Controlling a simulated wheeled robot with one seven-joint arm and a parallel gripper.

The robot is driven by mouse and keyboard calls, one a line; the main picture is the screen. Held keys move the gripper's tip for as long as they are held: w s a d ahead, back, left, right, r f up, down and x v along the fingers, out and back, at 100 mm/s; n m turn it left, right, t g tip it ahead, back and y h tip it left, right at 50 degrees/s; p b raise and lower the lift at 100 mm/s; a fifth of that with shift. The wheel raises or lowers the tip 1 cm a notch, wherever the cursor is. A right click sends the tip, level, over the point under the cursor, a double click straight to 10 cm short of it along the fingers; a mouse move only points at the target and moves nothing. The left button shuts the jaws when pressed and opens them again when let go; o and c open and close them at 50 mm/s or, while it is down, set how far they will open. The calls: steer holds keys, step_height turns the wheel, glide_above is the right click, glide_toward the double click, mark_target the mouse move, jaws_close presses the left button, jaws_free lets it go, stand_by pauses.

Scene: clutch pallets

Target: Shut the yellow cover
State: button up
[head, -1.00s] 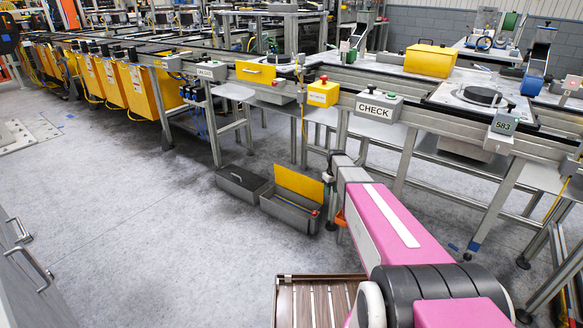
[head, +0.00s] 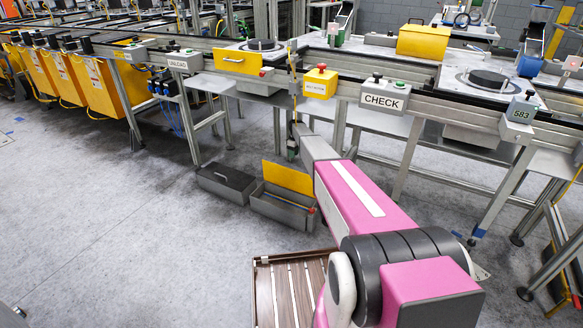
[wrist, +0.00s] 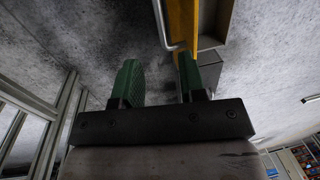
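The yellow cover (head: 287,177) stands raised along the back edge of an open grey box (head: 283,206) on the floor. In the wrist view the yellow cover (wrist: 183,22) is a narrow band at the top with a metal handle, and the grey box (wrist: 212,24) is beside it. My gripper (wrist: 159,75) is open, with two green fingers apart and nothing between them. The right finger is close to the handle's end; I cannot tell whether they touch. In the head view my gripper (head: 292,146) is just above and behind the cover, partly hidden by my arm.
A closed grey box (head: 226,184) sits left of the open one. The conveyor frame with its CHECK box (head: 384,100) runs behind, on metal legs. A yellow drawer (head: 238,62) and a yellow case (head: 423,41) are up there. The floor at left is clear.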

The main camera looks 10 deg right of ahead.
glide_toward(291, 177)
steer(key=w+f, duration=0.2)
steer(key=f, duration=0.1)
steer(key=w+f, duration=0.1)
steer(key=f, duration=0.1)
steer(key=shift+w+d, duration=0.2)
steer(key=shift+d, duration=0.15)
jaws_close()
